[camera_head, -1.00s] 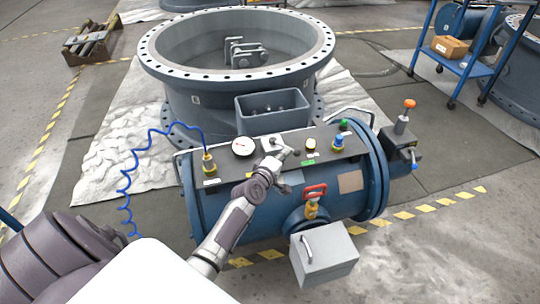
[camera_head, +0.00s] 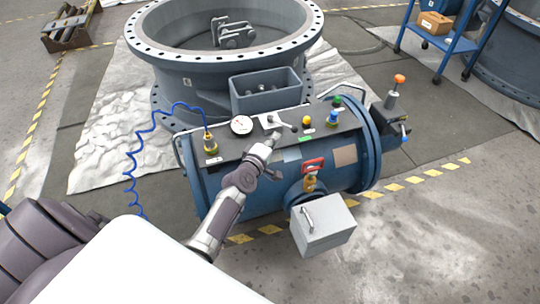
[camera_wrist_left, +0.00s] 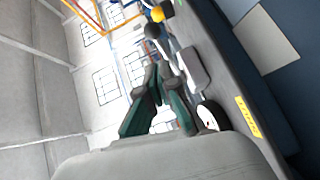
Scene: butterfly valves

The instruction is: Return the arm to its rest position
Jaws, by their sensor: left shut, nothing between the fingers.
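My left arm comes in from the lower left in the head view, and its gripper (camera_head: 270,143) is just in front of the control panel (camera_head: 230,150) on the blue cylindrical tank (camera_head: 250,200). In the left wrist view the gripper (camera_wrist_left: 160,78) has its green and black fingers together, with nothing seen between them. A grey lever (camera_head: 275,122) on the panel lies just beyond the fingertips; I cannot tell whether they touch. A dark-knobbed lever (camera_wrist_left: 155,32) shows past the fingers in the wrist view. My right gripper is not in view.
The panel carries a white gauge (camera_head: 241,125), a yellow button (camera_head: 306,121) and a blue knob (camera_head: 333,115). A grey box (camera_head: 323,227) juts from the tank's front. A large flanged valve ring (camera_head: 180,85) stands behind. Open floor (camera_head: 430,240) lies at the right.

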